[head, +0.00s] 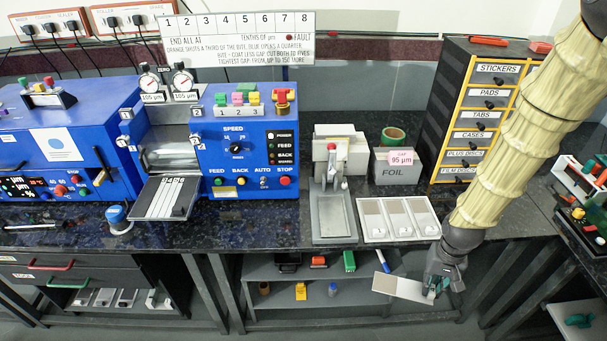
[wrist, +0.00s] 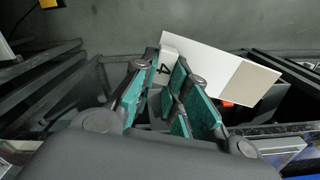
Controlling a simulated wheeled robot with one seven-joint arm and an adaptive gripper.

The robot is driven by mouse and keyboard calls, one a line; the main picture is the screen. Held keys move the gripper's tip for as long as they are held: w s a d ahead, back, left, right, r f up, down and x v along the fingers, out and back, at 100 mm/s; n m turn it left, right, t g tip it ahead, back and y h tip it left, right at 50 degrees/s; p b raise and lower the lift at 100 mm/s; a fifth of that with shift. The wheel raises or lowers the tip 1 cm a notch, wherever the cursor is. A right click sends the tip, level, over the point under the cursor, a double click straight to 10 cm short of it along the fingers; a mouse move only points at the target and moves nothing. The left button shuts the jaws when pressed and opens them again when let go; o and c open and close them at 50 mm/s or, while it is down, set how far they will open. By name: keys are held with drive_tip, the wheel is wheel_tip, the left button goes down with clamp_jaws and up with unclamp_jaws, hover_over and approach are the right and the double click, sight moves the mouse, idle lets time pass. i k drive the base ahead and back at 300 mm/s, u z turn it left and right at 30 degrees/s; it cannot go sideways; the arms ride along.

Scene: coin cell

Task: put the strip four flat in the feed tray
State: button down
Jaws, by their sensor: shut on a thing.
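Strip four (head: 400,288) is a flat white strip with a grey-beige end. My gripper (head: 438,284) is shut on its right end in the head view and holds it in the air, in front of the bench edge and below bench-top height. In the wrist view the strip (wrist: 215,65) reaches up and right from between the green-padded fingers of my gripper (wrist: 172,92). A black "4" shows at its held end. The feed tray (head: 163,198) is the grey tray at the front of the blue machine, at left in the head view.
A white tray with several strips (head: 400,219) stands on the bench near my arm, left of the drawer cabinet (head: 470,110). A grey press (head: 333,190) stands between it and the blue machine. The open shelf (head: 320,290) below the bench holds small coloured items.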

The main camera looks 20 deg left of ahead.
sight(166, 196)
drive_tip(key=z, duration=1.95)
drive_tip(key=k, duration=2)
drive_tip(key=u, duration=2.15)
